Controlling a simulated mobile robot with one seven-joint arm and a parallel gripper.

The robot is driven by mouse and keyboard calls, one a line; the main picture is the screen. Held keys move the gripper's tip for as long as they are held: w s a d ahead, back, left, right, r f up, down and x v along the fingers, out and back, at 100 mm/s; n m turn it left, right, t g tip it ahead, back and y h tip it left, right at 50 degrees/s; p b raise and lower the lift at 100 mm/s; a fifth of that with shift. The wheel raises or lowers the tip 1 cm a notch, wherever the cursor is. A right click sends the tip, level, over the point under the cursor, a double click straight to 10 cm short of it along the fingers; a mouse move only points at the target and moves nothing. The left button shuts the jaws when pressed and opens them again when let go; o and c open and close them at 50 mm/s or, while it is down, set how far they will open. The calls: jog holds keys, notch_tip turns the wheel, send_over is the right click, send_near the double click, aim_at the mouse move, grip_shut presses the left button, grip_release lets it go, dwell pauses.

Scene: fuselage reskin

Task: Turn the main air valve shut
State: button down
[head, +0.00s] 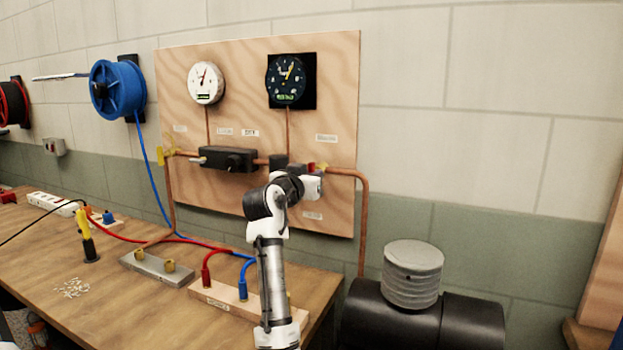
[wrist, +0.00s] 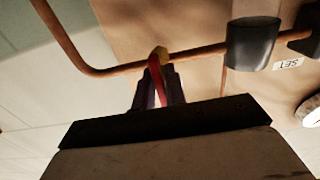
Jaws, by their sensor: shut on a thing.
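A valve with a red handle (wrist: 158,80) and a brass body (wrist: 158,53) sits on a copper pipe. In the wrist view the handle lies between the fingers of my gripper (wrist: 158,92), which is shut on it. The handle runs from the pipe toward the gripper, at a steep angle to the pipe. In the head view a bit of the red handle (head: 311,166) shows beside my gripper (head: 314,177) at the right of the board; my wrist hides most of the valve. A label (head: 326,138) above it is too small to read.
The plywood board (head: 340,80) carries a white gauge (head: 205,83), a dark gauge (head: 286,79), a black block (head: 228,158) and a yellow-handled valve (head: 161,155). Copper pipe (head: 364,200) bends down at the right. Hoses and a wooden manifold (head: 215,294) lie on the bench below.

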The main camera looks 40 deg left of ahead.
dwell(0.4)
jog(key=c, duration=1.5)
grip_release()
jog(key=b+v, duration=0.3)
jog(key=v, duration=1.1)
jog(key=shift+b, duration=0.4)
jog(key=shift+a, duration=0.1)
